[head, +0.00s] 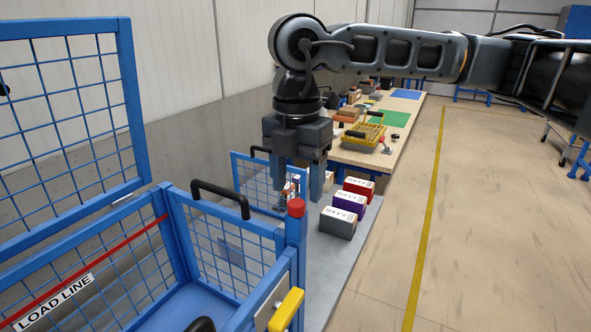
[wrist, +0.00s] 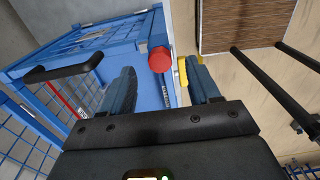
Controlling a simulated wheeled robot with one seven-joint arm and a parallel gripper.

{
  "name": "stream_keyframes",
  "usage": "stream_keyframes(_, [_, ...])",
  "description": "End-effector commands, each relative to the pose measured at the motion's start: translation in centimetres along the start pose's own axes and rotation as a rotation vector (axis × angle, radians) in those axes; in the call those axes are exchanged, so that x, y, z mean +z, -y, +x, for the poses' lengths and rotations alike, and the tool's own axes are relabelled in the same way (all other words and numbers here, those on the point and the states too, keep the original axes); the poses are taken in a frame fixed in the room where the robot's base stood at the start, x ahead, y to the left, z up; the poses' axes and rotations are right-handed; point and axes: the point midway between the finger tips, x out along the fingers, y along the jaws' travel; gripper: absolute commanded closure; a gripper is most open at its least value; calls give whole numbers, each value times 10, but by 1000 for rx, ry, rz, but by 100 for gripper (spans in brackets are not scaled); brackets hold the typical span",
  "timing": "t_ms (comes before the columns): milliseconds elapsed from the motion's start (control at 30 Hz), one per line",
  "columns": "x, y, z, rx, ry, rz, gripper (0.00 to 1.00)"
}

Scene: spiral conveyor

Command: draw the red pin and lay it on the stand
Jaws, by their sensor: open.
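The red pin (head: 296,207) shows as a red knob on top of a blue corner post of a mesh cage cart (head: 180,235). In the wrist view the red pin (wrist: 160,58) lies in line with the gap between my fingers, beyond their tips. My gripper (head: 298,197) is open and empty, fingers pointing down, close to the knob. It also shows in the wrist view (wrist: 160,85). The pin's shank is hidden. A low grey surface (head: 355,262) with boxes lies beyond the post; I cannot tell if it is the stand.
A yellow handle (head: 286,310) sits on the cart's near side, beside the post. A black handle (head: 221,193) tops the cart. Grey, purple and red boxes (head: 343,207) stand behind. A workbench (head: 370,158) runs further back. Open floor (head: 480,220) lies to the right.

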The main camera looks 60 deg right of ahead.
Motion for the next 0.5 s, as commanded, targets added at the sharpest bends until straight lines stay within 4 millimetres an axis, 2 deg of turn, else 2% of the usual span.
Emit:
stream_keyframes(300, [-1,0,44,1,-5,-2,39])
stream_keyframes(500, [-1,0,57,2,-4,-3,39])
